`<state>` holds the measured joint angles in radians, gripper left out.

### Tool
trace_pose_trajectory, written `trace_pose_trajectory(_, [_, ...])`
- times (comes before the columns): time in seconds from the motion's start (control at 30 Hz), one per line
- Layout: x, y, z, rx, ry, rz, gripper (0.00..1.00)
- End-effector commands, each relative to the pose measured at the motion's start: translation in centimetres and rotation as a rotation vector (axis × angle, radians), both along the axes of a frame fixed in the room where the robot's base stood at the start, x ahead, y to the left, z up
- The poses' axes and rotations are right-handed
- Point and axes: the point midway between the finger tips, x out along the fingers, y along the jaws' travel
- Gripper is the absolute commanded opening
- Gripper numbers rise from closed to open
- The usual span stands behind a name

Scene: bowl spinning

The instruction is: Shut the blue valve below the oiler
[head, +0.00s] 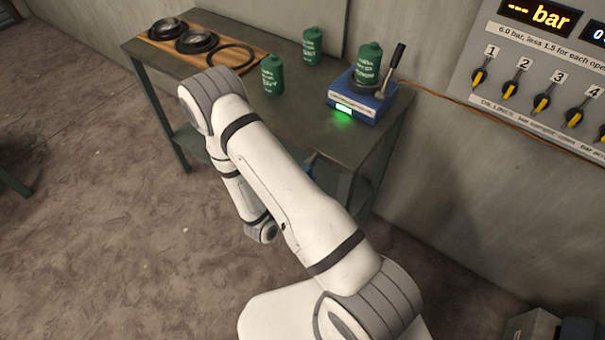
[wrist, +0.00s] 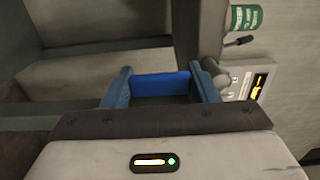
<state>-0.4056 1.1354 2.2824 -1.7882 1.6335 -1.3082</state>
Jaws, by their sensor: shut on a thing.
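In the wrist view my gripper (wrist: 160,71) has its two blue-grey fingers on either side of a bright blue bar (wrist: 160,84). It is shut on this bar, which looks like the handle of the blue valve. The valve's body and how far it is turned cannot be made out. A green cylinder with white lettering (wrist: 245,18) shows at the top right of the wrist view; I cannot tell whether it is the oiler. In the head view my arm hides the gripper. A small blue piece (head: 311,161) shows by the bench's front edge, finger or valve unclear.
The dark bench (head: 300,118) carries a wooden board with rings (head: 233,57), green bottles (head: 272,75) and a blue box with a green light (head: 352,98). A wall panel with yellow-black knobs (head: 541,101) is at right.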

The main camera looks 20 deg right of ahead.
Motion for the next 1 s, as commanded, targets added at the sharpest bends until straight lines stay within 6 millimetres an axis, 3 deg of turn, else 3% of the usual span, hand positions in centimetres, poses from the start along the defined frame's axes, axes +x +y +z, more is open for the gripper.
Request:
trace_pose_trajectory(0.33, [-0.4, -0.1, -0.3, -0.006, 0.018, -0.003, 0.13])
trace_pose_trajectory(0.37, [-0.4, -0.1, -0.3, -0.006, 0.019, -0.003, 0.54])
trace_pose_trajectory(0.6, [-0.3, 0.0, -0.2, -0.004, 0.013, 0.000, 0.74])
trace_pose_trajectory(1.0, [-0.7, 0.9, -0.2, -0.003, 0.010, 0.005, 0.75])
